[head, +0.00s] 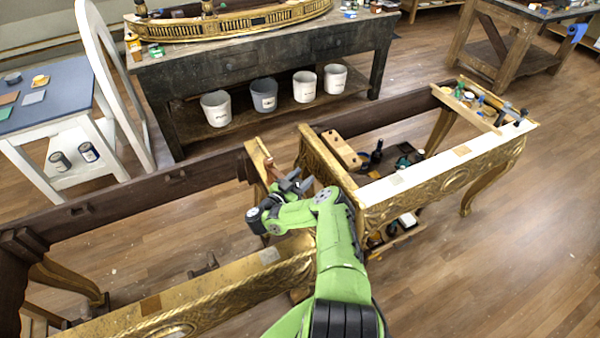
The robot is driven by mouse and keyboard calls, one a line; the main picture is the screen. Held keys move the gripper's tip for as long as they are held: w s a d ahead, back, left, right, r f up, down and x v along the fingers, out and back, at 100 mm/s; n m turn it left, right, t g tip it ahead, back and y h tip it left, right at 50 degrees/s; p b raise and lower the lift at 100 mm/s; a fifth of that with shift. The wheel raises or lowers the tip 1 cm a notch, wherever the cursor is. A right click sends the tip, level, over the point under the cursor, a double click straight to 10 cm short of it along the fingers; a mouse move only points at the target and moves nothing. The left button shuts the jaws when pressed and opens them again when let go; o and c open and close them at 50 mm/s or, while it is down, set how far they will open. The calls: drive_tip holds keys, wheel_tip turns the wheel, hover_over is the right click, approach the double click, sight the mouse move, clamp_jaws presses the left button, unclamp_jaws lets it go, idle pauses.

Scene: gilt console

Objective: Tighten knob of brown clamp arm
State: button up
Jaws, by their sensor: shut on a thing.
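The gilt console (440,175) stands in the middle of the room with its top open. A small reddish-brown clamp arm (271,166) is at the upright gilt end piece near the middle of the console. My gripper (291,180) is right beside it, at the end of my green arm, shut on its knob. The knob itself is hidden by the fingers, and the exact contact is too small to make out.
Dark rails and gilt aprons of the console surround my gripper closely. Bottles and small items lie on a shelf inside it. A dark workbench (270,65) with several white and grey buckets (264,95) stands behind. A blue-topped table (45,95) is at left. Wood floor is clear at right.

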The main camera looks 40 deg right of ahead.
drive_tip(key=shift+r+m+g+p, duration=0.4)
drive_tip(key=shift+m+g+p, duration=0.45)
drive_tip(key=shift+g, duration=0.25)
drive_tip(key=shift+s+f+m+g, duration=0.1)
drive_tip(key=shift+m+g, duration=0.55)
drive_tip(key=shift+g, duration=0.45)
drive_tip(key=shift+s+f+g, duration=0.15)
drive_tip(key=shift+f+g, duration=0.05)
drive_tip(key=shift+g, duration=0.3)
drive_tip(key=o, duration=1)
drive_tip(key=shift+a, duration=0.1)
